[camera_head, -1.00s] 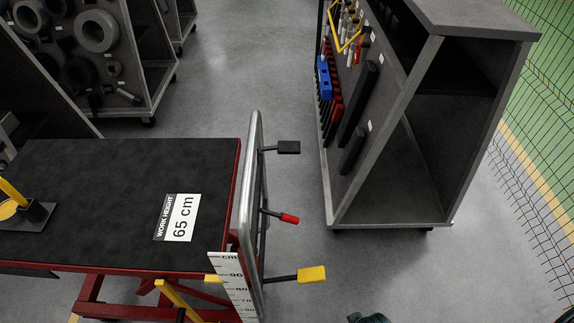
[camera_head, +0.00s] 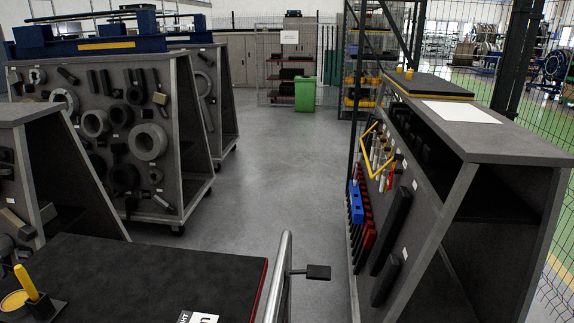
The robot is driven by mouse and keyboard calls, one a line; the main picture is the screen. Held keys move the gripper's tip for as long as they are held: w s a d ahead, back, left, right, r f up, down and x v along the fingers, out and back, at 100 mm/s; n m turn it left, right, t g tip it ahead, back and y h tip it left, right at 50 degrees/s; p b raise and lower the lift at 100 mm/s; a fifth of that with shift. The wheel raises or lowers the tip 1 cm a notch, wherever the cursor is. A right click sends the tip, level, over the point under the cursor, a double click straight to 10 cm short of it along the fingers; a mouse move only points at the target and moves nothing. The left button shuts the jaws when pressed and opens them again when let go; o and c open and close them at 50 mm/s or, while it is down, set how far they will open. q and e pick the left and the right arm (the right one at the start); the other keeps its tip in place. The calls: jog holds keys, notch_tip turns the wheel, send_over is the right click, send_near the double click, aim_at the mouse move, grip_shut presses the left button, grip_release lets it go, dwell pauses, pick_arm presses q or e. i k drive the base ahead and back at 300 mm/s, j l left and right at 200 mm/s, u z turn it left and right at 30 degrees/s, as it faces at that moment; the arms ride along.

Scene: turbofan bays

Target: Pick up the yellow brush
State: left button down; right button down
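A yellow upright handle (camera_head: 26,282) leans slightly in a small dark holder on the black-topped table at the lower left. It may be the yellow brush, but no bristles show. A round yellow piece (camera_head: 14,300) lies beside it, close to the left edge of the view. Neither of my grippers is in view.
The black lift table (camera_head: 150,275) has a metal rail (camera_head: 284,265) at its right end. A tool rack (camera_head: 455,215) stands on the right, and a rack of rings (camera_head: 190,130) on the left. Clear grey floor (camera_head: 270,170) runs between them towards a green bin (camera_head: 305,93).

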aim_at(20, 273)
jog(key=u, duration=1.5)
